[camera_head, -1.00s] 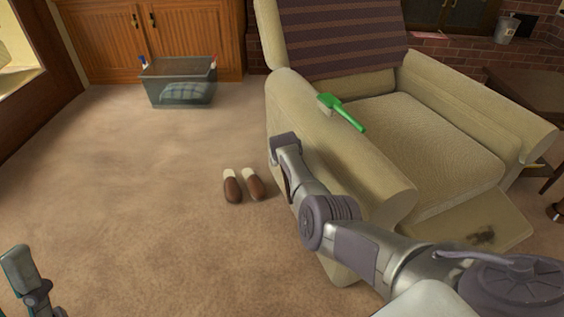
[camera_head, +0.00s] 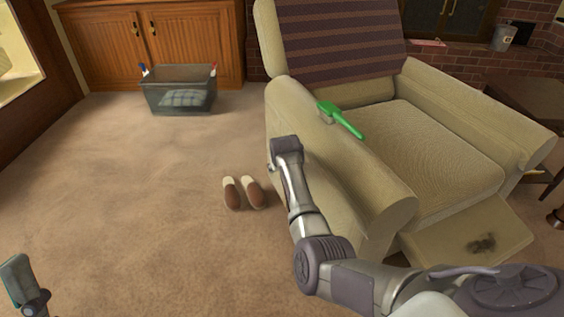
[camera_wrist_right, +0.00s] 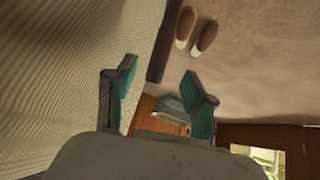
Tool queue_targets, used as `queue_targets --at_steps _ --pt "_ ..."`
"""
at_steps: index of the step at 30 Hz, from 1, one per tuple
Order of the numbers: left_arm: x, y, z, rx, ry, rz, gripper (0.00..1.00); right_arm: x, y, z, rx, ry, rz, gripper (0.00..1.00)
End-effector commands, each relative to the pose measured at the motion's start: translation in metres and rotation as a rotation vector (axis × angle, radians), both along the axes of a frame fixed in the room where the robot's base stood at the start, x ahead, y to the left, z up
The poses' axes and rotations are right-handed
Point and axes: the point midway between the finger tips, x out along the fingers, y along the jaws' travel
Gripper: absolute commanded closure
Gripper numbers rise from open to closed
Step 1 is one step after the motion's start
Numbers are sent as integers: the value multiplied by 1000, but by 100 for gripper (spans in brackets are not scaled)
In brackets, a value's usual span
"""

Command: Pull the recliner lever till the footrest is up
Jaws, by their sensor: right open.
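The beige recliner (camera_head: 335,170) fills the right side of the head view, and its textured fabric side (camera_wrist_right: 60,70) is at the left in the right wrist view. Its footrest (camera_head: 455,240) sticks out low in front of the seat at a slant, with a dark smudge on it. The lever cannot be picked out clearly; a dark strip (camera_wrist_right: 160,45) runs along the recliner's edge beyond the fingers. My right gripper (camera_wrist_right: 158,92) is open beside the outer armrest, with nothing seen between its fingers. Part of my left gripper (camera_head: 22,283) shows at the lower left, over the carpet.
A green-handled tool (camera_head: 342,120) lies on the near armrest. Brown slippers (camera_head: 242,193) are on the carpet beside the chair. A grey bin (camera_head: 180,92) stands before the wooden cabinet (camera_head: 185,35). The carpet at left is clear. A dark table (camera_head: 525,100) is at right.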

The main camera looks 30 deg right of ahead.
Motion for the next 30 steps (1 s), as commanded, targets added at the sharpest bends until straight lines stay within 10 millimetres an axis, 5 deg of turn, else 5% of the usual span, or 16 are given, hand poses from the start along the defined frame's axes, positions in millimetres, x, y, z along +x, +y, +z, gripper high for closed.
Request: queue_targets --at_steps 12,30 --pt "0 0 0 0 0 0 60 -30 16 47 0 -3 2 46" --pt "0 0 0 1 0 0 60 -33 17 51 0 -2 2 46"
